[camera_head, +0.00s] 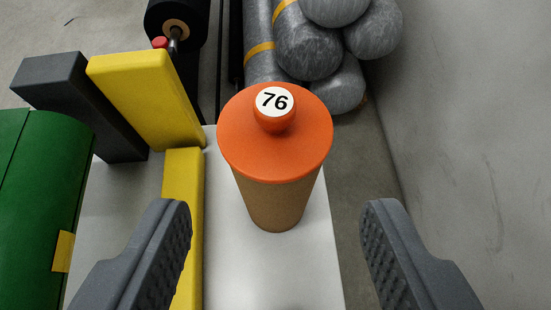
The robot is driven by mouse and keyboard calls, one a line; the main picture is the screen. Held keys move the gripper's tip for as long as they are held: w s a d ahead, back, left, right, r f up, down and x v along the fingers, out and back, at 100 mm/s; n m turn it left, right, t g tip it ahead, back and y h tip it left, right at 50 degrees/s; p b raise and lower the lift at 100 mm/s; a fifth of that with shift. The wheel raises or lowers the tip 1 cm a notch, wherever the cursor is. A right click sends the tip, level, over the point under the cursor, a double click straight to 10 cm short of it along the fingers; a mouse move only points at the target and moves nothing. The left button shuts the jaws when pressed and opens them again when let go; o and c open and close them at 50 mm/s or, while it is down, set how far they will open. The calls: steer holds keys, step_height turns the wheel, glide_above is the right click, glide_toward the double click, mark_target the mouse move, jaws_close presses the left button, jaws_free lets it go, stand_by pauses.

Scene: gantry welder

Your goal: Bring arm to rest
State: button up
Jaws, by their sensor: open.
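My gripper (276,235) is open, with one dark grey ribbed finger at the lower left and the other at the lower right. Nothing is held between the fingers. A tan canister with an orange lid (245,145) stands upright on a white surface (240,280), just beyond and between the fingertips. Its lid has a round knob with a white label reading 76. Both fingers look apart from the canister. The left finger covers part of a yellow bar (183,185).
A yellow block (145,95) and a dark grey block (60,95) stand at the left, near a green rounded body (40,190). Several grey rolls (305,50) lie behind the canister. A black cylinder (178,12) is at the top. A grey wall (475,130) bounds the right.

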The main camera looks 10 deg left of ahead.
steer(key=w+d+r+t+b, duration=0.1)
steer(key=w+d+r+b, duration=0.15)
steer(key=r, duration=0.75)
steer(key=s+d+r+t+b, duration=0.1)
steer(key=s+d+r, duration=0.3)
steer(key=r, duration=0.5)
steer(key=s+d+r+m+t+h+b, duration=0.1)
steer(key=s+d+r+b, duration=0.1)
steer(key=s+d+r, duration=0.3)
steer(key=s+d+r+m+t+h+b, duration=0.1)
steer(key=s+d+r, duration=0.3)
steer(key=r, duration=0.9)
steer(key=shift+s+d+b, duration=0.15)
steer(key=shift+d+b, duration=0.35)
steer(key=shift+d, duration=0.45)
steer(key=c, duration=0.4)
steer(key=shift+o, duration=0.2)
steer(key=shift+a, duration=0.1)
